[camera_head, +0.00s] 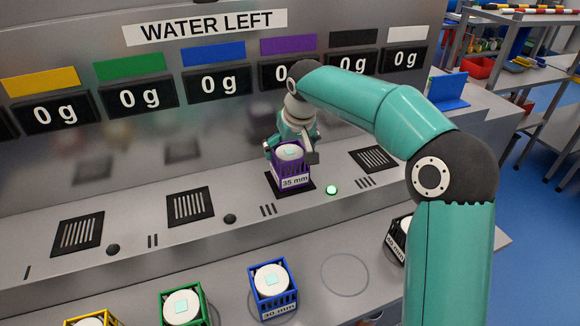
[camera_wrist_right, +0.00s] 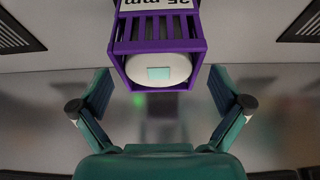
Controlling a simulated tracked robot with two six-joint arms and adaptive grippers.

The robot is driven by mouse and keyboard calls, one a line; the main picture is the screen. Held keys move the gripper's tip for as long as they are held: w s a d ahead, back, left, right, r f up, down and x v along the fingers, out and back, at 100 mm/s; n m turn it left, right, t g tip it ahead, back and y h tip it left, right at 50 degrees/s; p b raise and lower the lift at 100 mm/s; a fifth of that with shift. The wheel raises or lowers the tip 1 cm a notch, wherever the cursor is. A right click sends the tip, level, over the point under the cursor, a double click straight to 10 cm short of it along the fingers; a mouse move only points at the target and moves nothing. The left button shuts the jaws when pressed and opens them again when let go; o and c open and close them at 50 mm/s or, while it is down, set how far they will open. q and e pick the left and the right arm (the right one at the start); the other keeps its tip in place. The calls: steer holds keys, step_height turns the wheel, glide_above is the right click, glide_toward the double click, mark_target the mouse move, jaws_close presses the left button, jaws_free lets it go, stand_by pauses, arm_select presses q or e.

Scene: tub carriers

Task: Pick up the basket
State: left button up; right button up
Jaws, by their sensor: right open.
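A purple basket (camera_head: 291,173) with a "35 mm" label stands upright on a black pad under the purple "0 g" display. A white tub (camera_head: 289,150) with a pale teal square on its lid sits inside it. My right gripper (camera_head: 290,154) is at the basket's top, one finger on either side. In the right wrist view the purple basket (camera_wrist_right: 157,47) lies between the open fingers of the gripper (camera_wrist_right: 160,75), with gaps on both sides. Whether the fingers touch it in depth is unclear. My left gripper is not in view.
An empty ring mark (camera_head: 345,274) is beside the blue basket. A green light (camera_head: 331,190) glows right of the purple basket.

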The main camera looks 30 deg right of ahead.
steer(key=p+x, duration=0.1)
steer(key=x, duration=0.4)
steer(key=shift+s, duration=0.1)
steer(key=shift+c, duration=0.2)
steer(key=shift+s, duration=0.1)
steer(key=c, duration=1.5)
steer(key=shift+c, duration=0.2)
